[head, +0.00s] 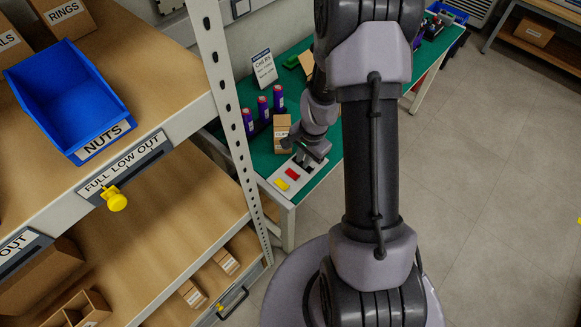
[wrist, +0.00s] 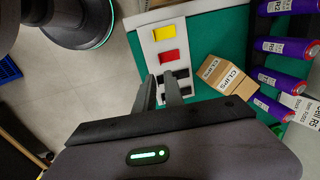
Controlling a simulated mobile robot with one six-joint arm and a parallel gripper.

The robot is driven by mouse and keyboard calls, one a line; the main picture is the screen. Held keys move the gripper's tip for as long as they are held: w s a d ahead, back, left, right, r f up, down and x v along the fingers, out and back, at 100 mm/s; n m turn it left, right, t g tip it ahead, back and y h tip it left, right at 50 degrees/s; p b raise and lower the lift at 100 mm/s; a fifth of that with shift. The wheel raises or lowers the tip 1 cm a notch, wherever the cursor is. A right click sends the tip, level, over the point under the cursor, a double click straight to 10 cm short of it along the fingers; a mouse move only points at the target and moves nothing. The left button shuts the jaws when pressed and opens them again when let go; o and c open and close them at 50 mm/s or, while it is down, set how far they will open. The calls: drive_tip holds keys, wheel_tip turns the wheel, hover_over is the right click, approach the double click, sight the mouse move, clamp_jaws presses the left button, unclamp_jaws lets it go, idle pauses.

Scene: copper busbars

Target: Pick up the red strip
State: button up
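The red strip (head: 292,174) lies on a white board (head: 275,179) at the corner of the green table, next to a yellow strip (head: 281,185). In the wrist view the red strip (wrist: 168,57) sits between the yellow strip (wrist: 170,37) and several dark pieces (wrist: 180,74). My gripper (wrist: 160,78) points down over the board, its two fingers apart with nothing seen between them. The fingertips appear just short of the red strip, over the dark pieces' side. In the head view my gripper (head: 306,160) is above the board; its height there is hard to judge.
Small CLIPS boxes (wrist: 226,76) stand close beside the board. Purple cylinders (head: 263,109) and a sign (head: 264,68) stand farther back on the green table (head: 327,165). A shelf rack with a blue NUTS bin (head: 70,98) is at left. Open floor lies right.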

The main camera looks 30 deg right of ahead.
drive_tip(key=b, duration=0.2)
hover_over(298, 177)
drive_tip(key=f, duration=0.5)
drive_tip(key=shift+s+d+f, duration=0.3)
drive_tip(key=shift+f, duration=0.1)
drive_tip(key=f+b, duration=0.2)
drive_tip(key=f, duration=0.1)
drive_tip(key=f+b, duration=0.1)
drive_tip(key=f, duration=0.1)
drive_tip(key=shift+w+a+f, duration=0.2)
drive_tip(key=shift+w, duration=0.05)
drive_tip(key=shift+r, duration=0.2)
clamp_jaws()
drive_tip(key=shift+r, duration=0.1)
